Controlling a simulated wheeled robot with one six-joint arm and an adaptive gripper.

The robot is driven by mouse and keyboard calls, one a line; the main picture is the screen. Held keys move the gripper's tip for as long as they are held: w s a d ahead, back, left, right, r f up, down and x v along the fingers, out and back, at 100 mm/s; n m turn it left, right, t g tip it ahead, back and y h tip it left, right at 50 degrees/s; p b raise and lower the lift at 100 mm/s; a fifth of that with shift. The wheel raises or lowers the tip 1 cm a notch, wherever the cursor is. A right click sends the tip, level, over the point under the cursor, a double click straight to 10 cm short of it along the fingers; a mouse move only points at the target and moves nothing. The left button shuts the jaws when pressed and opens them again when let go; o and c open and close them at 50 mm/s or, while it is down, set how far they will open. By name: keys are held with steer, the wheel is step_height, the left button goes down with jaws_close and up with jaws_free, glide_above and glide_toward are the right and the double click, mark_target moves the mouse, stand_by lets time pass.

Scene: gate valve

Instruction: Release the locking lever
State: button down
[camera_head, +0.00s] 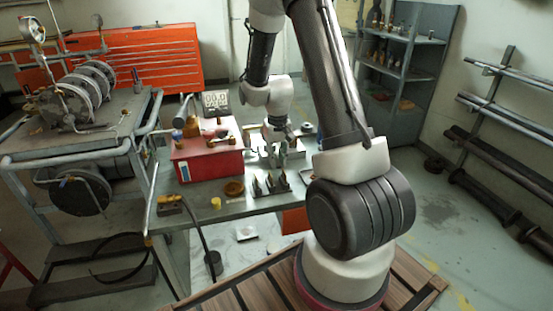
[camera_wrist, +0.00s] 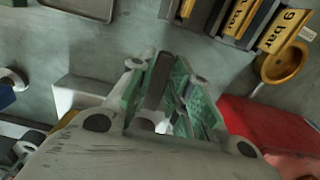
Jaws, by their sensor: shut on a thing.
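My gripper (camera_wrist: 166,92) has green-lined fingers, closed around a narrow dark grey bar (camera_wrist: 157,82) in the wrist view. The bar may be the locking lever, but its lower end and what it joins are hidden by the fingers and the gripper body. In the head view my gripper (camera_head: 279,135) points down over the middle of the metal worktable (camera_head: 205,222), to the right of a red box. The valve and the bar are too small and covered there to tell apart.
The red box (camera_head: 207,163) carries fittings; its side also shows in the wrist view (camera_wrist: 262,125). Dark holders with "bar" labels (camera_head: 271,186), a brown dish (camera_head: 233,188) and a yellow cup (camera_head: 216,203) stand at the table's near side. A pipe-laden cart (camera_head: 70,150) stands left.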

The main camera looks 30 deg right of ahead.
mark_target(278, 162)
steer(key=c, duration=1.4)
jaws_free()
step_height(278, 162, up, 12)
steer(key=shift+s, duration=0.1)
steer(key=shift+s+a+r+n+t, duration=0.5)
steer(key=shift+s+a+r+t, duration=0.4)
steer(key=shift+s+r, duration=2.4)
steer(key=shift+s+a+r+n+t, duration=0.55)
steer(key=shift+s+a+r, duration=0.95)
steer(key=shift+s, duration=2.95)
steer(key=shift+s+a+r+n+t, duration=0.5)
steer(key=shift+s+r+t, duration=0.25)
steer(key=shift+s+r, duration=2.75)
